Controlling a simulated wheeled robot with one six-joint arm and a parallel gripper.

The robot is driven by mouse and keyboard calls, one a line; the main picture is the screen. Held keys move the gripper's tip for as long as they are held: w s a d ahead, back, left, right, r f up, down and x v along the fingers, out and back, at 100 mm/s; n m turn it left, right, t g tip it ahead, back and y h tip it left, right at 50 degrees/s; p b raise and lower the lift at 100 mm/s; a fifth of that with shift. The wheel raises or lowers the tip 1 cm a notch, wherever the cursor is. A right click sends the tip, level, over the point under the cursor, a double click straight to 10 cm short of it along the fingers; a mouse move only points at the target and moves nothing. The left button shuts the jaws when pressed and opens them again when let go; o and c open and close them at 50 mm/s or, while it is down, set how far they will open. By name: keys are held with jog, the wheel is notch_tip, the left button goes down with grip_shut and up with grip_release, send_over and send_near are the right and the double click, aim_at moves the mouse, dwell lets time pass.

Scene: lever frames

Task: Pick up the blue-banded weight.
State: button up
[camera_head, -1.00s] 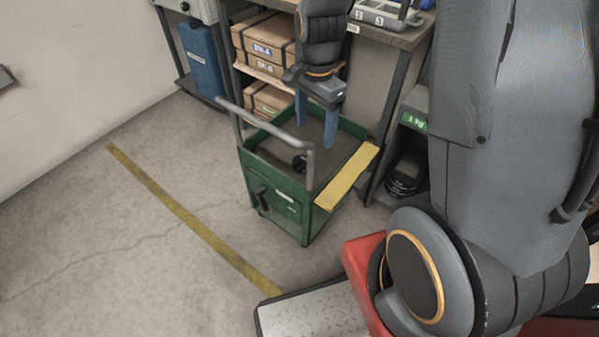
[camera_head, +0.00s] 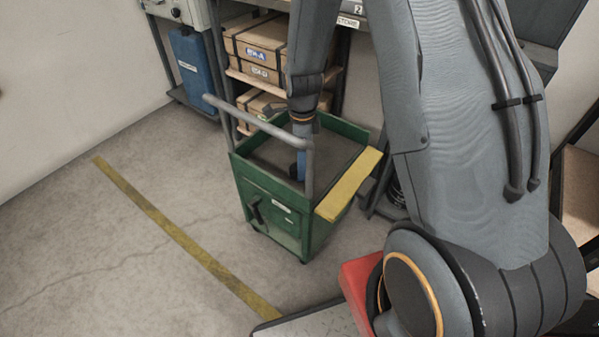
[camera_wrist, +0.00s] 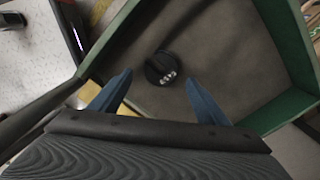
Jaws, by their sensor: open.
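A dark round weight (camera_wrist: 161,67) with pale markings lies on the floor of the green cart's tray (camera_wrist: 225,60). I cannot make out a blue band on it. My gripper (camera_wrist: 159,78) is open, with its two blue fingers spread to either side of the weight's line in the wrist view. The weight shows just beyond the fingertips, with gaps on both sides and nothing held. In the head view my gripper (camera_head: 301,163) reaches down into the green cart (camera_head: 275,215), and the weight is mostly hidden behind the cart's handle and a finger.
The cart has raised green walls, a grey push handle (camera_head: 262,125) on the near left and a yellow ledge (camera_head: 349,185) on the right. A shelf with cardboard boxes (camera_head: 262,50) stands close behind. The floor to the left is clear.

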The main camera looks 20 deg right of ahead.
notch_tip(320, 180, down, 4)
jog(key=shift+w+a+r+b, duration=0.1)
jog(key=shift+r+b, duration=0.15)
jog(key=shift+b, duration=0.1)
jog(key=c, duration=1.6)
jog(key=shift+o, duration=0.2)
notch_tip(320, 180, up, 10)
jog(key=p, duration=0.2)
jog(key=shift+r, duration=0.15)
